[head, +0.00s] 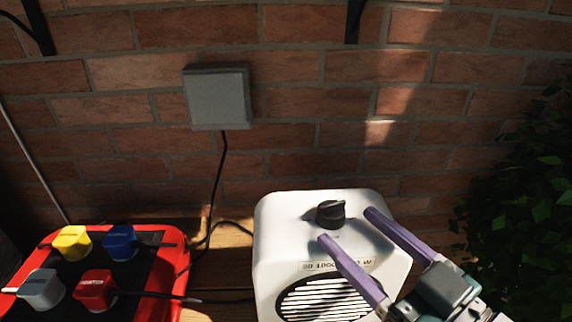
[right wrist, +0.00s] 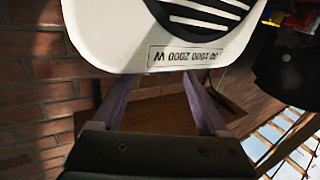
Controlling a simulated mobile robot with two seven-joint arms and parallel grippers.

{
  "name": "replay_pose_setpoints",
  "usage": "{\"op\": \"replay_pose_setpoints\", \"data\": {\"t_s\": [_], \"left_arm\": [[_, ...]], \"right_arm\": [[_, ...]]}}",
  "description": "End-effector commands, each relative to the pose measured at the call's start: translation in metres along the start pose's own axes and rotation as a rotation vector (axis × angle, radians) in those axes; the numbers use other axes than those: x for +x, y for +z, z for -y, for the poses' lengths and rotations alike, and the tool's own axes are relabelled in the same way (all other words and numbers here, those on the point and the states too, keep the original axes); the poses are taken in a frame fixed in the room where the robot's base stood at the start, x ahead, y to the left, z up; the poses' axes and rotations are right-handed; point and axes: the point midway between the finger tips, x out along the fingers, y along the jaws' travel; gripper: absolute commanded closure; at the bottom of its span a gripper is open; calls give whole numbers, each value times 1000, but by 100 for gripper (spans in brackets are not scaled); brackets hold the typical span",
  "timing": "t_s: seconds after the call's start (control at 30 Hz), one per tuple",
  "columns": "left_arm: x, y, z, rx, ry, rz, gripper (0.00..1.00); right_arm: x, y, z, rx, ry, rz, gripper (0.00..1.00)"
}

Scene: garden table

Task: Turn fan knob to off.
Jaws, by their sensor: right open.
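The fan (head: 285,235) is a white rounded box with a dark round grille on its front, standing on the wooden table against the brick wall. Its black knob (head: 331,213) sits on top, towards the back. My right gripper (head: 347,224) is open, with its two purple fingers reaching from the lower right over the fan's top, their tips near the knob. I cannot tell whether they touch it. In the right wrist view the gripper's fingers (right wrist: 155,90) are spread below the fan's white body (right wrist: 110,35); the knob is not visible there. My left gripper is not in view.
A red tray (head: 172,262) with yellow, blue, grey and red plugs stands at the left. A grey box (head: 217,98) on the brick wall has a black cable (head: 219,180) hanging down. A leafy plant (head: 520,200) fills the right side.

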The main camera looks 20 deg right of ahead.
Motion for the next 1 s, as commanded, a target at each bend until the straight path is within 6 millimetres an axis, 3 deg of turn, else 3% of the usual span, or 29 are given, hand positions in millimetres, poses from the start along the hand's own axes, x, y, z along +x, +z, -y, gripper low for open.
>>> {"op": "replay_pose_setpoints", "data": {"t_s": [0.2,0.53,1.0], "left_arm": [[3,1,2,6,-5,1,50],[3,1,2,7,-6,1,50],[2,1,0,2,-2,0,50]], "right_arm": [[27,0,0,1,1,-1,23],[31,0,0,0,0,0,23],[31,0,0,-1,-1,0,75]]}}
